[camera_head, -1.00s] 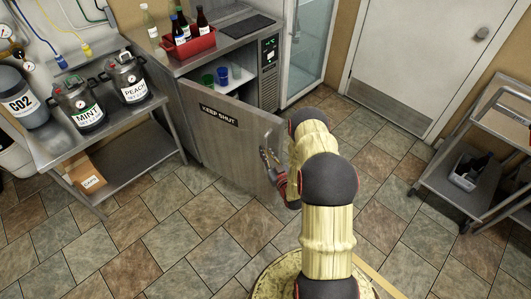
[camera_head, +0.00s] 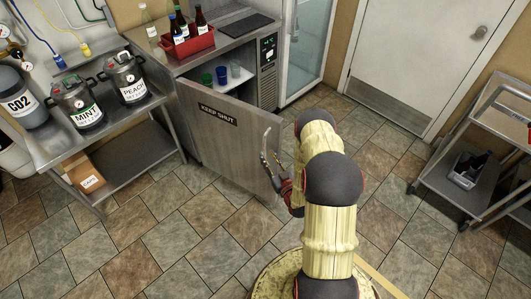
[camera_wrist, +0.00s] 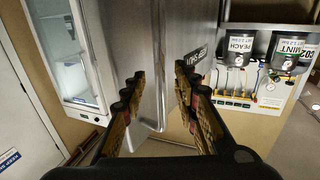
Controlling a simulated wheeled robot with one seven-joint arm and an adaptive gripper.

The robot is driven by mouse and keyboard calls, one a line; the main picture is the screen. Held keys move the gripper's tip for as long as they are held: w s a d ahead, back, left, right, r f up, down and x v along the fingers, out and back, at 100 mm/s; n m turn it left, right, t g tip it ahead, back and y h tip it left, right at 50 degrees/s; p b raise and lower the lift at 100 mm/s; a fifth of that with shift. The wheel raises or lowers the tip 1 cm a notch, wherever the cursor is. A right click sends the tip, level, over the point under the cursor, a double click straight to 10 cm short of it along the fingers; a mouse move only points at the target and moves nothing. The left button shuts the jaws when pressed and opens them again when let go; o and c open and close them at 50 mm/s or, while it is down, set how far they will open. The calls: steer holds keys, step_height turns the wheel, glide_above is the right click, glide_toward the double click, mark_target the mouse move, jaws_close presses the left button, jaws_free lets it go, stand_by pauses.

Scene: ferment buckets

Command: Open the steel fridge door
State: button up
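The steel fridge door (camera_head: 229,142), with a dark KEEP SHUT label, stands partly open, swung out from the counter unit. Its upright bar handle (camera_head: 266,142) is near the free edge. Green and blue cups (camera_head: 221,75) show inside the fridge. My gripper (camera_head: 272,170) is beside the handle, at the door's free end. In the wrist view the gripper (camera_wrist: 158,88) is open, its two fingers well apart. The handle (camera_wrist: 160,80) and the steel door show in the gap between them, ahead of the fingers. I cannot tell whether either finger touches the handle.
A red crate of bottles (camera_head: 187,44) stands on the counter. A steel table (camera_head: 130,133) with MINT and PEACH kegs is at the left. A metal cart (camera_head: 470,165) stands at the right. The tiled floor in front of the door is clear.

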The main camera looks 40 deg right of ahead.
steer(key=s+a, duration=0.1)
steer(key=s, duration=0.7)
steer(key=shift+a, duration=0.15)
steer(key=shift+w, duration=0.1)
